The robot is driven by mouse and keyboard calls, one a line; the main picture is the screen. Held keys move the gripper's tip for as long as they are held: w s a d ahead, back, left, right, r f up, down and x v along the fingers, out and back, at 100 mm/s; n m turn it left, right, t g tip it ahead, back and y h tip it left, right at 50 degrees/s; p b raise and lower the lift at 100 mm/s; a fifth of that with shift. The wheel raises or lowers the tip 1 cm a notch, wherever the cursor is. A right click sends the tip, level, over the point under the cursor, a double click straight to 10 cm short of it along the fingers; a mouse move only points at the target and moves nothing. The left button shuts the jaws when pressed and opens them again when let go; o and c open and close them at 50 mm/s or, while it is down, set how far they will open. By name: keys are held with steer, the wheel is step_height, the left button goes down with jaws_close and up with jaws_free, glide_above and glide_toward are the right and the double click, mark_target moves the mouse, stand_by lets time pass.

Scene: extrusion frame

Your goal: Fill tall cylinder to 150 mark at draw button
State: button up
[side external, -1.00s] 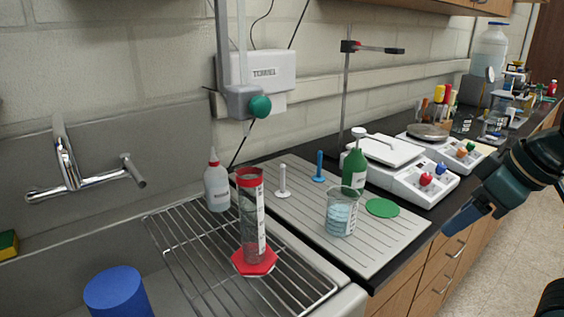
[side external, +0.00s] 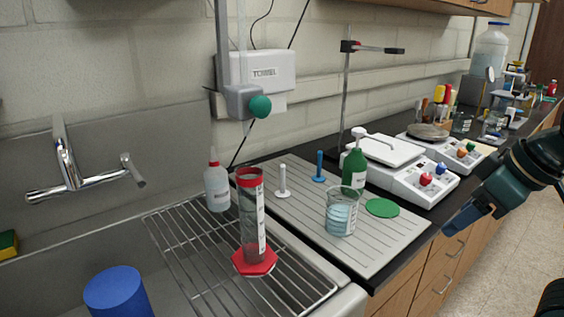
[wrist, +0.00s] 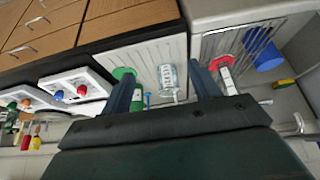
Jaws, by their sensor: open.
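The tall cylinder (side external: 252,222), clear with a red rim and a red six-sided base, stands upright on the wire rack over the sink. No liquid level can be made out in it. The draw button, a green knob (side external: 260,106), is on the wall-mounted dispenser (side external: 264,72), behind and above the cylinder. In the wrist view, the cylinder (wrist: 224,72) shows beyond one finger. My gripper (side external: 460,225) is open and empty at the right, well away from both, beyond the counter's front edge. Its two spread fingers (wrist: 160,72) show in the wrist view.
A beaker of bluish liquid (side external: 341,212), a green bottle (side external: 354,167), two small stands and a green disc (side external: 382,207) are on the drain board (side external: 300,215). A wash bottle (side external: 217,187) stands behind the cylinder. Balances (side external: 415,170) are at right. A blue cup (side external: 117,291) is in the sink.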

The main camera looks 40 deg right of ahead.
steer(key=shift+r, duration=0.1)
steer(key=c, duration=0.6)
steer(key=shift+w+a+r, duration=0.15)
steer(key=shift+w+r, duration=0.05)
steer(key=c, duration=0.4)
steer(key=w+a+r+n+y, duration=0.1)
steer(key=w+a+r+n, duration=0.1)
steer(key=r, duration=0.1)
steer(key=w+a+r+n, duration=0.2)
steer(key=r, duration=0.2)
steer(key=w+a+r+n+y, duration=0.1)
steer(key=w+a+r+n, duration=0.1)
steer(key=w+a+r, duration=0.1)
steer(key=shift+r+n+y, duration=0.3)
steer(key=shift+r+n, duration=0.1)
jaws_close()
steer(key=w+a+r+n+y, duration=0.2)
steer(key=w+a+r+n, duration=0.4)
steer(key=a+r+n, duration=0.2)
steer(key=shift+w+r+n, duration=0.15)
steer(key=shift+r+n, duration=0.85)
steer(key=shift+r, duration=0.7)
